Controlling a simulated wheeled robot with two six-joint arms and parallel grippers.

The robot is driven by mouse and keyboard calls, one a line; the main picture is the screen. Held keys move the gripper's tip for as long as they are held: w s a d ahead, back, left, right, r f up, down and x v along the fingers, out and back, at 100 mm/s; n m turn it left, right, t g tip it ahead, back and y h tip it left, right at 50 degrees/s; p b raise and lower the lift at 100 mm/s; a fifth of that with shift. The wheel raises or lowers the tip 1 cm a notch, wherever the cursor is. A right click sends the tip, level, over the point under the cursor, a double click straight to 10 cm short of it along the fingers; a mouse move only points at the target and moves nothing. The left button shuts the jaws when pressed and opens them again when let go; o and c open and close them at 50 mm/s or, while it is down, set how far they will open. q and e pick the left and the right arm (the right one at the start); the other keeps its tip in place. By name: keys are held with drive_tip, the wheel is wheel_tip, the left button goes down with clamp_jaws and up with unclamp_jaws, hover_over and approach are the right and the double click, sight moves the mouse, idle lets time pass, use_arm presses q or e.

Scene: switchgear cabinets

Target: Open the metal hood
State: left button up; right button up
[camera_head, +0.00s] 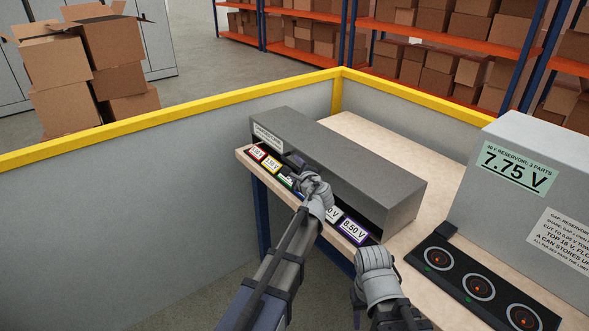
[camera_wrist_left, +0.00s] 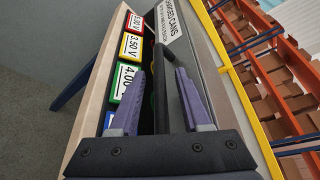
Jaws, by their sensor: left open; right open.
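The metal hood (camera_head: 350,160) is a long dark grey cover on the table, with a white label at its left end. Its front is open at the bottom, above a row of coloured voltage cards. In the left wrist view the hood's face (camera_wrist_left: 205,60) carries a black bar handle (camera_wrist_left: 166,50). My left gripper (camera_head: 300,168) is at the hood's front edge. In the wrist view its open fingers (camera_wrist_left: 158,75) lie on either side of the bar; contact cannot be told. My right gripper (camera_head: 374,254) is open and empty, in front of the hood's right end.
Voltage cards (camera_head: 350,230) line the table's front edge. At right stand a grey box reading 7.75 V (camera_head: 515,165) and a black panel with round sockets (camera_head: 480,285). A grey barrier with a yellow rail (camera_head: 200,113) runs behind. The tabletop (camera_head: 390,147) behind the hood is clear.

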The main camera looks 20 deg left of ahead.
use_arm(q)
drive_tip(key=shift+c, duration=0.2)
clamp_jaws()
idle(1.3)
